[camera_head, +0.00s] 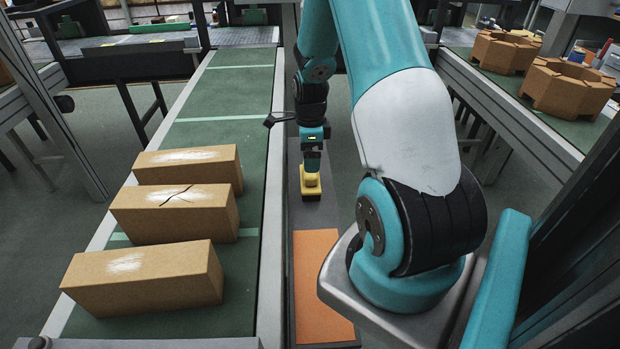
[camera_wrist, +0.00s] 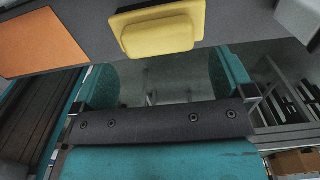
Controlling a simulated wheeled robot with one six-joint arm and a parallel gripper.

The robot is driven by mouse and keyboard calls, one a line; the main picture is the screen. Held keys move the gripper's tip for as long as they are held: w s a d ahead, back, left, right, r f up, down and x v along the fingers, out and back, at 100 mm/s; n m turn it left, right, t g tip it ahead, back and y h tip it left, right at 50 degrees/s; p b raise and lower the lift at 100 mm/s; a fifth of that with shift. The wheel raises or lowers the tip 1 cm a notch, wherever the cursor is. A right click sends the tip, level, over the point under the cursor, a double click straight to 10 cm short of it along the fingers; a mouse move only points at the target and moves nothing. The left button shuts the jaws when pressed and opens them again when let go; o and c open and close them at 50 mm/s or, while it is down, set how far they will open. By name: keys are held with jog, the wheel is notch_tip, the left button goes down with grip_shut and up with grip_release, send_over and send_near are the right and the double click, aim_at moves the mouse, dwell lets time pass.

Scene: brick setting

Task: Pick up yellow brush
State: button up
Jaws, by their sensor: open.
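The yellow brush (camera_head: 311,185), a yellow block with a darker base, sits on the narrow grey surface beside the green conveyor in the head view. It also shows at the top of the wrist view (camera_wrist: 160,36). My gripper (camera_head: 312,160) points down at the brush, and its lower end overlaps the brush's top in the head view. In the wrist view my gripper (camera_wrist: 166,82) has its two teal fingers wide apart with nothing between them. The brush lies beyond the fingertips there. Whether the fingers touch it cannot be told.
An orange panel (camera_head: 318,285) lies on the grey surface nearer me. Three brown bricks (camera_head: 170,212) rest on the green conveyor (camera_head: 225,105) at left, whose raised metal edge (camera_head: 274,220) runs beside the grey surface. Brown hollow blocks (camera_head: 566,88) stand on the right conveyor.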

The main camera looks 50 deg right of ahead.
jog(key=shift+a+f+p, duration=0.15)
jog(key=shift+f+p, duration=0.5)
jog(key=shift+f, duration=2.15)
jog(key=c, duration=0.8)
notch_tip(320, 180, up, 20)
jog(key=shift+r+b, duration=0.1)
jog(key=shift+b, duration=0.65)
